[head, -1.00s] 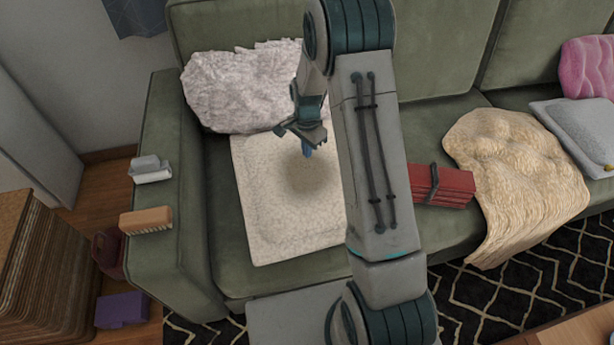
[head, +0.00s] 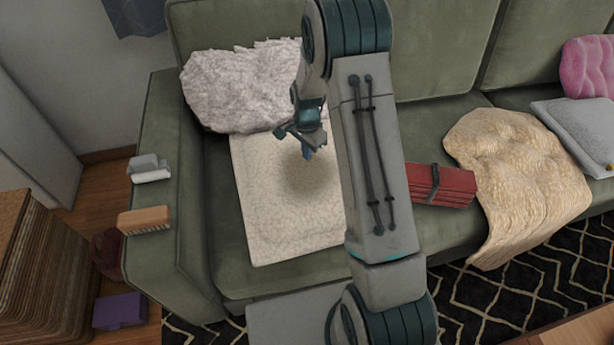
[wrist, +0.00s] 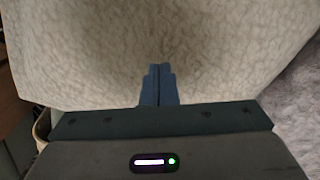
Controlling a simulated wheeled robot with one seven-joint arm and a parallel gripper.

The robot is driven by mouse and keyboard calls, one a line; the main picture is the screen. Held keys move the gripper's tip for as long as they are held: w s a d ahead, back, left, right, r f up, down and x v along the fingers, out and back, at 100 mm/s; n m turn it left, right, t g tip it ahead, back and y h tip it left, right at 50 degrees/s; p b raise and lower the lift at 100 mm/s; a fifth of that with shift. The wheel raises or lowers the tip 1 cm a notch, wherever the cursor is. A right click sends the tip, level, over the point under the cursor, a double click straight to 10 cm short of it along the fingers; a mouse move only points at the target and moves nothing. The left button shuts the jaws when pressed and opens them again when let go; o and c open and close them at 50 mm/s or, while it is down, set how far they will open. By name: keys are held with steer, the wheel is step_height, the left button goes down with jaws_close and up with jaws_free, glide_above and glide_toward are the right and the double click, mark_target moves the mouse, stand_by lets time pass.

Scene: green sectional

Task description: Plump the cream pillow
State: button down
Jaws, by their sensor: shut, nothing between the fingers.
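The cream pillow (head: 283,220) is a flat, square, textured cushion on the left seat of the green sofa. My arm hides its right side in the head view. My gripper (head: 308,154) is over the pillow's upper middle, with its fingers together and nothing between them. A dark round shaded patch shows on the pillow just below the fingertips. In the wrist view the shut fingers (wrist: 158,84) point at the cream pillow's surface (wrist: 235,45), which fills most of the picture. I cannot tell whether the fingertips touch it.
A fluffy whitish pillow (head: 240,88) leans behind the cream one. A lint roller (head: 150,169) and a brush (head: 145,219) sit on the left armrest (head: 160,120). A strapped red bundle (head: 455,187), a tan throw (head: 520,175) and a grey cushion (head: 580,130) lie to the right.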

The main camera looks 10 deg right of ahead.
steer(key=shift+s, duration=0.1)
stand_by(0.4)
steer(key=shift+r+p, duration=0.45)
steer(key=shift+r, duration=0.15)
steer(key=shift+r, duration=0.1)
steer(key=shift+r+p, duration=1.95)
steer(key=shift+r, duration=1)
steer(key=shift+r, duration=0.1)
steer(key=s+r+n+t+p, duration=0.1)
steer(key=s+r+n+p, duration=0.15)
steer(key=s+r, duration=0.55)
steer(key=s+r+n+t+p, duration=0.1)
steer(key=s+r+n, duration=0.3)
steer(key=r, duration=0.7)
steer(key=s+r+n+p, duration=0.2)
steer(key=s+r+n, duration=0.3)
steer(key=s, duration=0.9)
step_height(320, 180, up, 2)
steer(key=shift+s+r+t, duration=0.15)
steer(key=shift+r+t, duration=0.1)
steer(key=shift+t, duration=0.15)
